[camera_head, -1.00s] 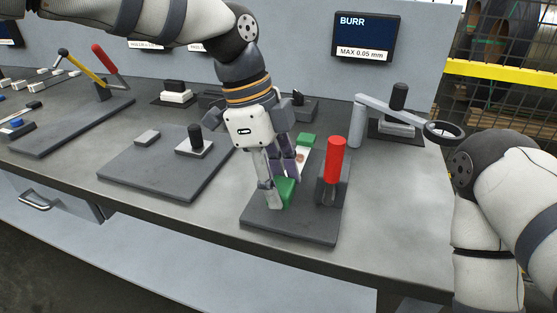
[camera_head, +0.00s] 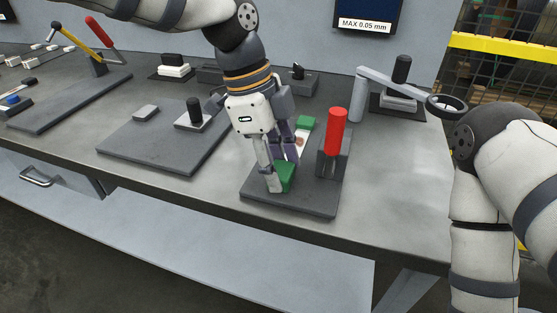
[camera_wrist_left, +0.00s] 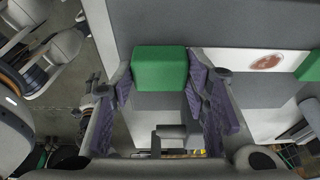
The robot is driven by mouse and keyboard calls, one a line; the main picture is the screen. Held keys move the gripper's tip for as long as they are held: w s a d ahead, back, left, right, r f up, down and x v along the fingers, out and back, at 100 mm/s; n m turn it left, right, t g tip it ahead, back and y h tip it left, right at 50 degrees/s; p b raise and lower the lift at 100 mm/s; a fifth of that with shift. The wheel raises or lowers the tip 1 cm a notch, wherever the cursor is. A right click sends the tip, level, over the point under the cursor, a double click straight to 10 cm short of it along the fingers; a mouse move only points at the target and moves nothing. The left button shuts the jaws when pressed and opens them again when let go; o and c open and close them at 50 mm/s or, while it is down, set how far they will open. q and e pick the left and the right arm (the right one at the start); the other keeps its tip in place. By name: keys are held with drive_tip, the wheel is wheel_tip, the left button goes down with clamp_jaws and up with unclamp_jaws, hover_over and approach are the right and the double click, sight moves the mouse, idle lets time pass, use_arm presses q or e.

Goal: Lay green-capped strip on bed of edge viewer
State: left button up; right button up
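The strip (camera_head: 300,142) is white with a reddish-brown mark and a green cap at each end. The near cap (camera_head: 285,177) is between the fingers of my left gripper (camera_head: 280,178), which is shut on it. In the left wrist view this cap (camera_wrist_left: 160,67) sits between the purple pads, and the far cap (camera_wrist_left: 311,67) is at the right edge. The strip is over a dark plate (camera_head: 310,205), left of a red-handled block; I cannot tell whether it touches. A stand with an arm and round lens (camera_head: 447,104), apparently the edge viewer, is at back right. My right gripper is out of view.
The red handle (camera_head: 337,132) stands close to the strip's right. Another plate (camera_head: 150,148) with a black-knobbed block (camera_head: 194,115) lies to the left. The bench (camera_head: 385,205) is clear right of the red-handled block. My right arm is at the right edge.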

use_arm(q)
drive_tip(key=o, duration=0.4)
drive_tip(key=s+v, duration=0.1)
drive_tip(key=v, duration=1.1)
drive_tip(key=shift+w, duration=0.45)
